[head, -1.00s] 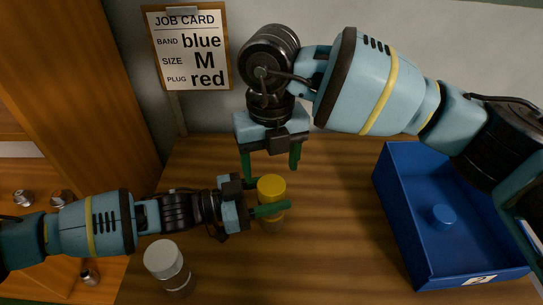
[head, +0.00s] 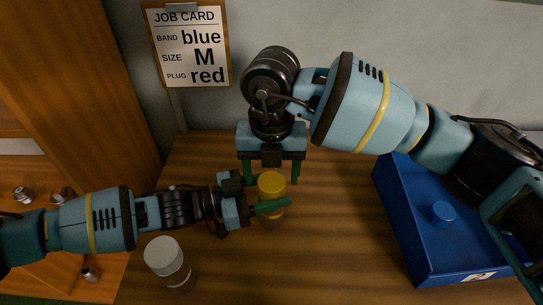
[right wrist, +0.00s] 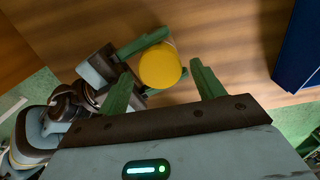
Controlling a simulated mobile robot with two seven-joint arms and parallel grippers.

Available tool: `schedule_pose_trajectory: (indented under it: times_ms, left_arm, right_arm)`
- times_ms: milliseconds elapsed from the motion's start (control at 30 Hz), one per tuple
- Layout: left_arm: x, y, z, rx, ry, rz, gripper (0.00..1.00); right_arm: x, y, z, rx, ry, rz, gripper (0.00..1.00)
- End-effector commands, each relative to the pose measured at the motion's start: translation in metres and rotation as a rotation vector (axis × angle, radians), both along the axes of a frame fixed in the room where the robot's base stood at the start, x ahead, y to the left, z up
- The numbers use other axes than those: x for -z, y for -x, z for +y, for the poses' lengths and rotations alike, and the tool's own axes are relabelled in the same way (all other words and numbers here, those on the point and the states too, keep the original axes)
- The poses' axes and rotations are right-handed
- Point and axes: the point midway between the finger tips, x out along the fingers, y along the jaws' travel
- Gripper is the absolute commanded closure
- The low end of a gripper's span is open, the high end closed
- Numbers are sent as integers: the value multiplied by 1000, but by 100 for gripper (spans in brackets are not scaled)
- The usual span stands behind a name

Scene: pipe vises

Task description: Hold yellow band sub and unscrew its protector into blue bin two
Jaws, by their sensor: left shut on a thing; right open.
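The sub with the yellow protector (head: 271,184) stands upright on the wooden bench. Its round yellow top also shows in the right wrist view (right wrist: 160,66). My left gripper (head: 262,200) is shut on the sub's body below the yellow cap, coming in from the left. My right gripper (head: 271,174) is open and points down above the sub. In the right wrist view the yellow cap sits between and just beyond its spread fingers (right wrist: 161,75), with no visible contact. A blue bin (head: 408,240) with a label, apparently a 2, stands at the right.
A blue cap (head: 442,213) lies in the bin. A white-capped sub (head: 165,258) stands front left, close to my left arm. A job card (head: 187,45) hangs on the wall. Small metal fittings (head: 60,195) lie at the far left. Bench between sub and bin is clear.

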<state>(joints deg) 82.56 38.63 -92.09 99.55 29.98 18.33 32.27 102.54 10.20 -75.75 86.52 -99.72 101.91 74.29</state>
Motion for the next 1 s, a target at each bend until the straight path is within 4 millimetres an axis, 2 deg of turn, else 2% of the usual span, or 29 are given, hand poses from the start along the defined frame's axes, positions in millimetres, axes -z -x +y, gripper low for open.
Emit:
schedule_pose_trajectory:
  times_ms: [200, 567, 667, 900, 933, 1000]
  left_arm:
    - [0, 0, 0, -1, -1, 0, 100]
    - [0, 0, 0, -1, -1, 0, 100]
    - [0, 0, 0, -1, -1, 0, 100]
    - [0, 0, 0, -1, -1, 0, 100]
    - [0, 0, 0, -1, -1, 0, 100]
    - [0, 0, 0, -1, -1, 0, 100]
  right_arm:
    - [22, 0, 0, 0, 1, 1, 33]
    - [27, 0, 0, -1, 0, 0, 33]
    - [27, 0, 0, -1, 0, 0, 43]
    - [27, 0, 0, -1, 1, 0, 75]
    - [27, 0, 0, -1, 1, 0, 78]
    - [27, 0, 0, -3, 1, -1, 78]
